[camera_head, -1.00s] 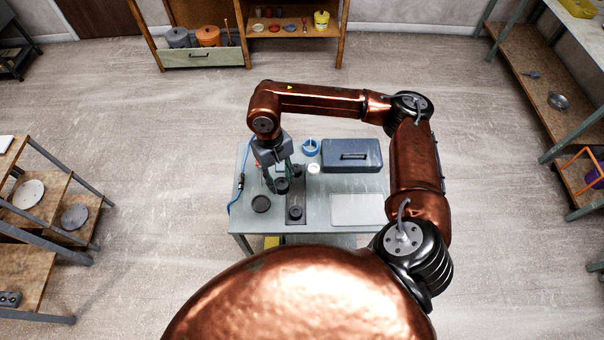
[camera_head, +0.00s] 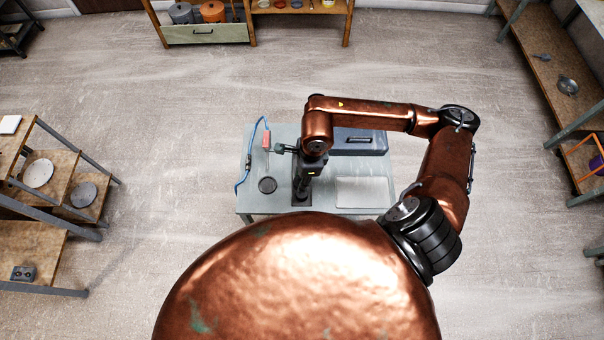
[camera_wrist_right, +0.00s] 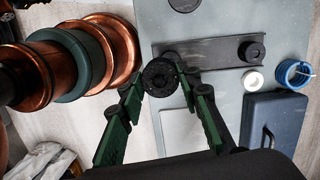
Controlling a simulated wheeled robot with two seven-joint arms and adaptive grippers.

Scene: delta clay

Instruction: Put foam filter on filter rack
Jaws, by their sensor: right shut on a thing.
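A round black foam filter (camera_wrist_right: 160,72) sits between the fingertips of my right gripper (camera_wrist_right: 160,84) in the right wrist view, held from both sides. The filter rack is a long dark strip (camera_wrist_right: 215,52) on the table, with a short black cylinder (camera_wrist_right: 251,51) at its right end in that view. The filter overlaps the strip's other end; I cannot tell whether they touch. In the head view my wrist hides most of the rack (camera_head: 302,203) and the filter. My left gripper is not in view.
The table (camera_head: 255,208) also carries a black disc (camera_head: 267,185), a blue toolbox (camera_head: 358,141), a pale flat plate (camera_head: 363,192) and a red-handled tool (camera_head: 267,141). A blue tape roll (camera_wrist_right: 294,73) and a white round piece (camera_wrist_right: 253,81) lie near the rack.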

